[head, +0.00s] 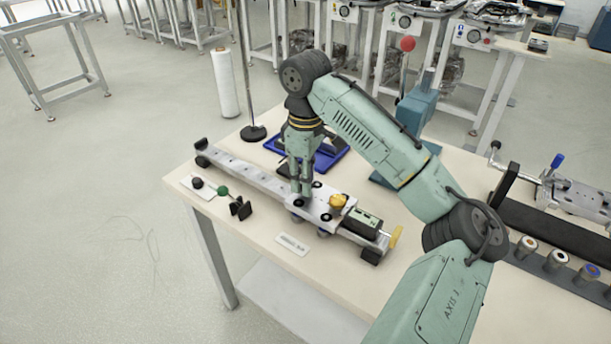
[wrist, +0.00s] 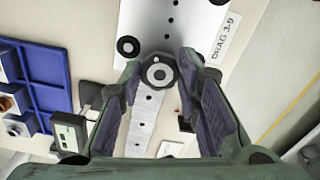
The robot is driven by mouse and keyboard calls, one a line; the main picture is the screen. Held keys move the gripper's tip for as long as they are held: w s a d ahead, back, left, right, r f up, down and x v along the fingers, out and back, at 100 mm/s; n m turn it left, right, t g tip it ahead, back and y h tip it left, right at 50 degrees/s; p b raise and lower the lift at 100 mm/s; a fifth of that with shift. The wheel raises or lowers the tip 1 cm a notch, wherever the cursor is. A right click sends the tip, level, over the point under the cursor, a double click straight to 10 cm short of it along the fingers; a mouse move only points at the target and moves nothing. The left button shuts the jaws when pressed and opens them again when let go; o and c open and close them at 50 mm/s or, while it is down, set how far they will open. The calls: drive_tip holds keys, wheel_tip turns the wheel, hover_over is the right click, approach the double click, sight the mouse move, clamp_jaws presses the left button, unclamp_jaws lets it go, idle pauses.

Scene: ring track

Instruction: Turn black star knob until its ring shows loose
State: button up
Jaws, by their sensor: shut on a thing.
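The black star knob (wrist: 159,72) is between my fingertips in the wrist view, with a pale round centre facing the camera. My gripper (wrist: 160,68) is shut on it, one fingertip on each side. I cannot read from these frames whether the knob's ring shows loose or tight.
A yellow knob (head: 338,201) and a dark display box (head: 362,223) stand close to my gripper's right. A blue tray (head: 330,158) lies behind the rail. A green-balled part (head: 222,191) and a white label (head: 292,243) lie in front on the table.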

drive_tip(key=shift+s+f+n, duration=0.1)
drive_tip(key=shift+f+n, duration=0.15)
drive_tip(key=shift+n, duration=0.55)
drive_tip(key=shift+c, duration=0.2)
drive_tip(key=o, duration=0.9)
drive_tip(key=shift+o, duration=1.4)
drive_tip(key=shift+r, duration=0.1)
drive_tip(key=shift+r, duration=0.1)
wheel_tip(320, 180, up, 12)
